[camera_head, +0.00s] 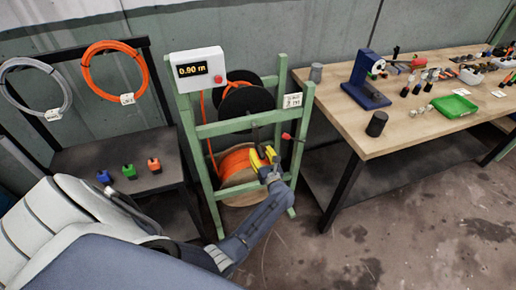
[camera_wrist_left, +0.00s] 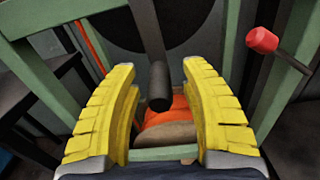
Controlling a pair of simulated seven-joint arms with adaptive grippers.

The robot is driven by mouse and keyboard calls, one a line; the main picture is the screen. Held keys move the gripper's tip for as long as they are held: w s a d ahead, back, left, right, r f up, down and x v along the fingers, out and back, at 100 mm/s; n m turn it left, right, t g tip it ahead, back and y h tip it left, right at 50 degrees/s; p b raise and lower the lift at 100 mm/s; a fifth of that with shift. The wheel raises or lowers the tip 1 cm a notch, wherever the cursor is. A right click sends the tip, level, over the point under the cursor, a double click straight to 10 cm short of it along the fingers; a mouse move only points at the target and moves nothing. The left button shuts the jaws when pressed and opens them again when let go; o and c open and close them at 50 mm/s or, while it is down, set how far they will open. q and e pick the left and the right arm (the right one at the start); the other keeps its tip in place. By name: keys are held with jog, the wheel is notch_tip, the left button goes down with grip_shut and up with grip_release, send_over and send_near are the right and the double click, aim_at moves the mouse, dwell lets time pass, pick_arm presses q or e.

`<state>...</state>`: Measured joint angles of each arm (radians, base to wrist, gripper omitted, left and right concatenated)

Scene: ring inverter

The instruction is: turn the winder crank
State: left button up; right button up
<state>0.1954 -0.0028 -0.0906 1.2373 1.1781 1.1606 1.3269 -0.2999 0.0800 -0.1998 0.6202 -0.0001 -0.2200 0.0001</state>
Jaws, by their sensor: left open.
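The winder is a green frame (camera_head: 238,128) with dark spools above and an orange cable spool (camera_head: 237,162) below. A dark bar ending in a black cylindrical grip (camera_wrist_left: 159,88), apparently the crank handle, hangs in front of the frame. My left gripper (camera_head: 263,155) is at the frame's front right. In the left wrist view its yellow fingers (camera_wrist_left: 160,70) are open, one on each side of the black grip, with gaps on both sides. A red knob on a thin rod (camera_head: 287,136) sticks out right of the gripper; it also shows in the wrist view (camera_wrist_left: 262,40).
A white box (camera_head: 198,69) atop the frame reads 0.90 m. Left, a dark rack holds a grey coil (camera_head: 36,86), an orange coil (camera_head: 113,70) and small coloured blocks (camera_head: 129,172). Right, a wooden workbench (camera_head: 415,130) carries a blue press (camera_head: 365,82) and a green tray (camera_head: 454,106).

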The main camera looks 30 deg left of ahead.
aim_at(258, 148)
pick_arm(q)
jog(key=shift+x, duration=1.65)
grip_shut()
